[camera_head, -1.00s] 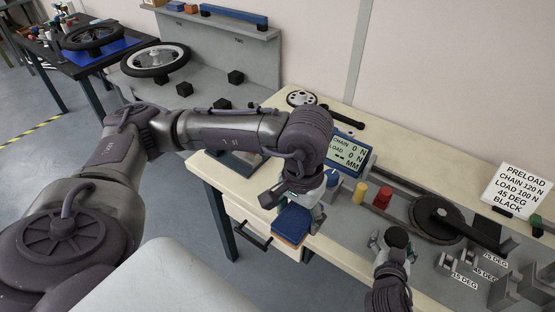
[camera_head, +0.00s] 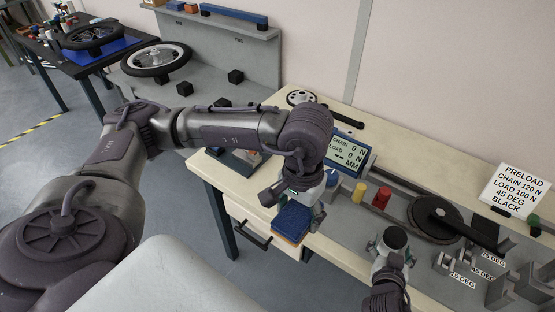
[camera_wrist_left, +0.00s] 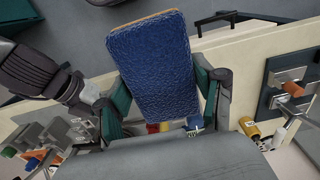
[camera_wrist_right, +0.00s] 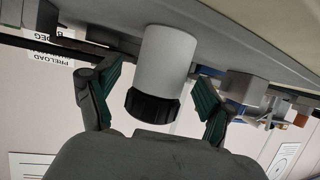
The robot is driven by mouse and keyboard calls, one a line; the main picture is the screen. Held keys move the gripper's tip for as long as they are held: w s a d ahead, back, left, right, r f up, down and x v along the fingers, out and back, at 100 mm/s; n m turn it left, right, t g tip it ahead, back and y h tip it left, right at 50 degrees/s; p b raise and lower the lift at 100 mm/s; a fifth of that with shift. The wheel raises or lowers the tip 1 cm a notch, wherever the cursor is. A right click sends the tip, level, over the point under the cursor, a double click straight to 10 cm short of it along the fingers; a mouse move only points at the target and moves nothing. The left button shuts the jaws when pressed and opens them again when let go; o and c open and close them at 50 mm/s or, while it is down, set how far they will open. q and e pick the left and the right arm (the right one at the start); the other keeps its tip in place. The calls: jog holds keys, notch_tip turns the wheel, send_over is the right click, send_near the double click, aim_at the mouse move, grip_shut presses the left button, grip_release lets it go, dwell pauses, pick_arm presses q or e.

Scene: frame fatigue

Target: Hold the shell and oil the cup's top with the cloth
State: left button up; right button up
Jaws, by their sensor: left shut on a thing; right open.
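The cloth is a blue textured pad with an orange edge (camera_wrist_left: 155,65). It also shows below my left gripper (camera_head: 308,198) in the head view (camera_head: 291,222). My left gripper is shut on it, above the bench's front edge. The shell is a pale grey cylinder (camera_wrist_right: 170,52) in the right wrist view, with a black ribbed cup (camera_wrist_right: 152,105) at one end. In the head view the cup's dark round top (camera_head: 394,238) faces up. My right gripper (camera_wrist_right: 158,72) is open, its green-padded fingers on either side of the shell. I cannot tell whether they touch it.
A display unit (camera_head: 348,155) stands behind the left gripper. A yellow cylinder (camera_head: 359,193) and a red one (camera_head: 381,198) stand between the arms. A crank and chain ring (camera_head: 436,216), metal angle blocks (camera_head: 447,262) and a preload sign (camera_head: 524,190) lie to the right.

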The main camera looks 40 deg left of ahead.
jog(key=shift+b+x, duration=0.5)
jog(key=shift+x, duration=0.4)
jog(key=c, duration=1.5)
grip_shut()
jog(key=shift+f, duration=0.1)
